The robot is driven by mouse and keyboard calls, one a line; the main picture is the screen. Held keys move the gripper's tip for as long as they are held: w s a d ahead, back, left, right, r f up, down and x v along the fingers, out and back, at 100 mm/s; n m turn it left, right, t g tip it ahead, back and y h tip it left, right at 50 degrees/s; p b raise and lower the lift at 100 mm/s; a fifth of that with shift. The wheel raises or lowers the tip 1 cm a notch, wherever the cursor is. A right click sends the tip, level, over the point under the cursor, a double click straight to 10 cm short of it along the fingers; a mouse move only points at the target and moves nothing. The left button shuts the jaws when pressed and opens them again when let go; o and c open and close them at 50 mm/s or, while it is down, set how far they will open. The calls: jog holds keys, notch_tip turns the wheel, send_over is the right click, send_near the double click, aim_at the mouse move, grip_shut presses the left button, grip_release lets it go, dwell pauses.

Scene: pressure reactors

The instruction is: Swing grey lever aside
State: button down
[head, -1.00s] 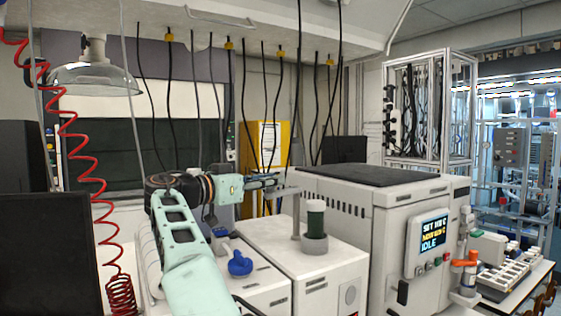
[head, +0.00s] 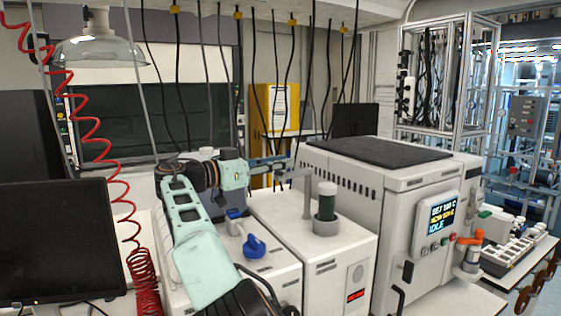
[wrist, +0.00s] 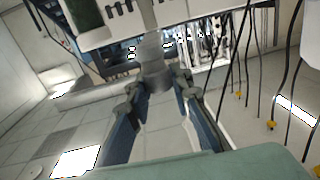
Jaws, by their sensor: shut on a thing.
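The grey lever (head: 296,174) reaches out to the left from the top of a grey post (head: 308,198) on a white box. My gripper (head: 282,163) is at its left end in the head view. In the wrist view my gripper (wrist: 158,88) has its two fingers either side of the grey lever (wrist: 154,52) and is shut on it. The exact contact at the fingertips is small and partly hidden.
A dark green cylinder (head: 327,203) stands in a grey holder (head: 326,226) right beside the post. A blue knob (head: 254,246) sits on the box in front. A large white reactor cabinet (head: 395,200) stands to the right. Black cables (head: 290,80) hang behind.

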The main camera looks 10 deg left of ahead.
jog(key=shift+a+f, duration=0.15)
jog(key=shift+f, duration=0.05)
jog(key=c, duration=1.7)
grip_release()
jog(key=shift+s+a, duration=0.1)
jog(key=shift+a, duration=0.05)
jog(key=shift+r, duration=0.1)
jog(key=shift+v, duration=3.6)
jog(key=shift+s, duration=0.1)
